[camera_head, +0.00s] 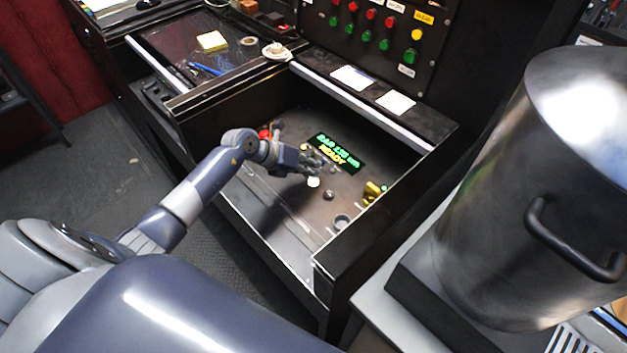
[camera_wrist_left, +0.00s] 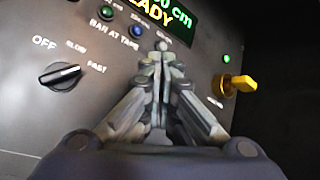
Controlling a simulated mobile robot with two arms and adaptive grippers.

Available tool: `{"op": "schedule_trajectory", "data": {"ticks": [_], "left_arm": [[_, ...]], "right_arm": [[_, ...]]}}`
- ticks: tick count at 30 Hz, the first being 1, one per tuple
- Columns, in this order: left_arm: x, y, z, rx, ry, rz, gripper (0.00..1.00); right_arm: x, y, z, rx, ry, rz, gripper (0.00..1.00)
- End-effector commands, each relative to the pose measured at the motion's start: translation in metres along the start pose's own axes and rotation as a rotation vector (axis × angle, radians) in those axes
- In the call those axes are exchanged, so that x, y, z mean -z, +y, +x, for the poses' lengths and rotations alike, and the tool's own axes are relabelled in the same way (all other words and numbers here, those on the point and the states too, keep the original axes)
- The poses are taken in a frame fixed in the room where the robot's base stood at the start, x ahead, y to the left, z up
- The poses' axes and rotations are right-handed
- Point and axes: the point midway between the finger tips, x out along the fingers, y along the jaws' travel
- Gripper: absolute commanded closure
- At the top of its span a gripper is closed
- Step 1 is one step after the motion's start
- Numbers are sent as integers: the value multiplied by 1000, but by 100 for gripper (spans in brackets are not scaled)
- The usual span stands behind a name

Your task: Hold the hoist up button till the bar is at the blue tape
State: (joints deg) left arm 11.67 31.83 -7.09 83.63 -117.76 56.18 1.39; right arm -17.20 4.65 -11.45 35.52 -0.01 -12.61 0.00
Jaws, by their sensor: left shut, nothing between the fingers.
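My left gripper (camera_head: 326,168) is over the control panel (camera_head: 290,215) in the open drawer-like console, its closed fingers just below the lit display (camera_head: 338,152). In the left wrist view the shut fingers (camera_wrist_left: 162,48) point at the panel with nothing between them. The display (camera_wrist_left: 160,15) shows green text ending in "0 cm" and yellow "READY". A blue lamp (camera_wrist_left: 137,31) sits by the label "BAR AT TAPE". A pale round button (camera_head: 313,182) shows beside the fingers; I cannot tell whether they touch it. No hoist-up label is readable. The bar and blue tape are not seen. My right gripper is not in view.
A black OFF/SLOW/FAST knob (camera_wrist_left: 60,75) and a yellow switch (camera_wrist_left: 238,84) flank the fingers. A red button (camera_head: 265,134) is at the panel's left. The console's raised walls (camera_head: 375,215) surround it. A large metal pot (camera_head: 500,190) stands at right.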

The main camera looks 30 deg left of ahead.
Motion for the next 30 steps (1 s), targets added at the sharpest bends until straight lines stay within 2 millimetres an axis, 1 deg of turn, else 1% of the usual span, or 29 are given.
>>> {"op": "schedule_trajectory", "data": {"ticks": [23,30], "left_arm": [[0,0,0,0,0,0,100],[4,4,5,-1,1,1,100]], "right_arm": [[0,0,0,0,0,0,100],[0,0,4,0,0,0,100]]}}
